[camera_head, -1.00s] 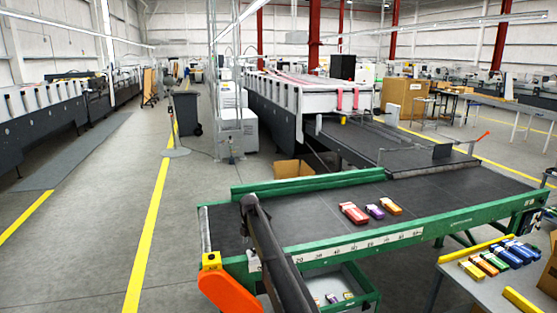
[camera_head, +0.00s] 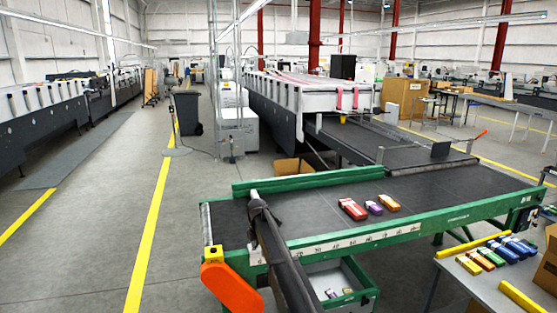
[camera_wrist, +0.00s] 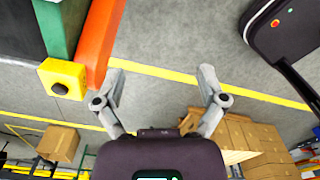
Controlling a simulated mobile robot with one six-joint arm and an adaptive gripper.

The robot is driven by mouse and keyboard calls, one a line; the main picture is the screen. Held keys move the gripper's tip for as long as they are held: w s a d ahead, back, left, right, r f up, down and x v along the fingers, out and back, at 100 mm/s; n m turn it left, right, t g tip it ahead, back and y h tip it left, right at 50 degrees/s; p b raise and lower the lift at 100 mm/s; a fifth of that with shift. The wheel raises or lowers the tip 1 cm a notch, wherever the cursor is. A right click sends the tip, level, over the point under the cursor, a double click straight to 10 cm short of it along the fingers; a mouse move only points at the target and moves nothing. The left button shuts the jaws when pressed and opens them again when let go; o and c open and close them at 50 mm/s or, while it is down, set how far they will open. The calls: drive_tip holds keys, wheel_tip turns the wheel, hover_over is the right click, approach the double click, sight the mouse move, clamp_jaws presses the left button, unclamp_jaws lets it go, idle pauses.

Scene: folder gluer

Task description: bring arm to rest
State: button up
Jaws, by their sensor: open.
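My gripper (camera_wrist: 163,85) shows in the wrist view with its two fingers spread wide apart and nothing between them. Beyond the fingers are grey floor and a yellow floor line (camera_wrist: 180,76). In the head view my dark arm rises from the bottom edge in front of the green-framed conveyor (camera_head: 335,240); the gripper itself cannot be made out there. The conveyor's orange end piece (camera_head: 232,287) and yellow button box (camera_head: 213,252) are left of my arm. In the wrist view the orange piece (camera_wrist: 99,42) and yellow box (camera_wrist: 62,78) lie left of the gripper.
A red carton (camera_head: 352,209), a purple carton (camera_head: 374,207) and an orange carton (camera_head: 389,202) lie on the belt. A bin (camera_head: 364,289) stands below it. A side table (camera_head: 480,287) with several cartons is at right. The left aisle is clear.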

drive_tip(key=s+d+f+m+b, duration=0.3)
drive_tip(key=s+d+m, duration=0.5)
drive_tip(key=s, duration=0.5)
drive_tip(key=s+d+f+m+b, duration=0.3)
drive_tip(key=s+d+m, duration=0.5)
drive_tip(key=s, duration=0.4)
drive_tip(key=s+d+f+m+b, duration=0.3)
drive_tip(key=s+d+m, duration=0.5)
drive_tip(key=s, duration=0.5)
drive_tip(key=shift+s+d+f+m, duration=0.15)
drive_tip(key=shift+s+d+m, duration=0.2)
drive_tip(key=shift+m, duration=0.25)
